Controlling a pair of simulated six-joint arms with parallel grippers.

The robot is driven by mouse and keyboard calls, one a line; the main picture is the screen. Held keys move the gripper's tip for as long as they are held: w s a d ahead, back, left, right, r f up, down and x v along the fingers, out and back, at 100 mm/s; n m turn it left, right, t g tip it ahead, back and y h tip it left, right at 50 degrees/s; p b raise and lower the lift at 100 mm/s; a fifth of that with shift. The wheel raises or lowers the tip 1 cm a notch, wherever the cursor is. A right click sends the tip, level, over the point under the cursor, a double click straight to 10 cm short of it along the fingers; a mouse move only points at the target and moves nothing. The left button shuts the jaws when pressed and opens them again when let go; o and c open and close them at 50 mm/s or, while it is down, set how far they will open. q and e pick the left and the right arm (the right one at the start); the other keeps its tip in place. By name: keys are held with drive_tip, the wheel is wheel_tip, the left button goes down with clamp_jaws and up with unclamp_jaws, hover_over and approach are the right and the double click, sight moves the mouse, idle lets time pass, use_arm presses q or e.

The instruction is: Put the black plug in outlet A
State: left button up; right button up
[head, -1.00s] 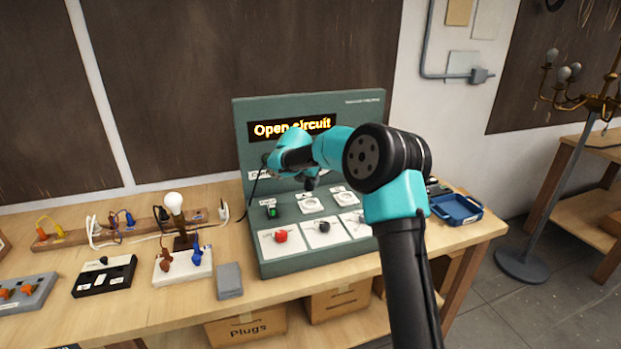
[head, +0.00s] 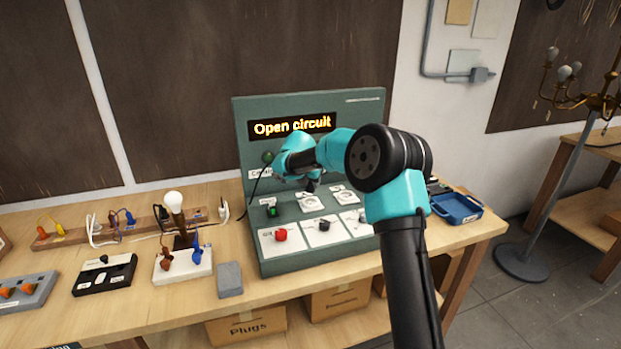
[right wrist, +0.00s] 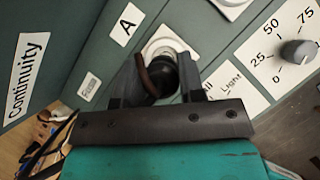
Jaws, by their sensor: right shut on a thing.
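My right gripper (right wrist: 158,82) is shut on the black plug (right wrist: 163,72) in the right wrist view. A brown, curved piece of cord shows beside the plug. The plug is over the white round outlet A (right wrist: 168,42), next to the label "A" (right wrist: 124,26); the gripper hides whether it is seated. In the head view my right gripper (head: 311,185) is just above outlet A (head: 311,203) on the green panel (head: 262,243). The plug is not clear there. My left gripper is not in view.
The display (head: 292,126) reads "Open circuit". A second outlet (head: 344,197) is to the right. A blue tray (head: 457,208) is at the table's right.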

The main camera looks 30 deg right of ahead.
sight(309, 187)
drive_tip(key=shift+f, duration=2.25)
drive_tip(key=shift+f, duration=0.5)
idle(0.3)
drive_tip(key=o, duration=1)
drive_tip(key=v, duration=1.7)
drive_tip(key=shift+r, duration=0.2)
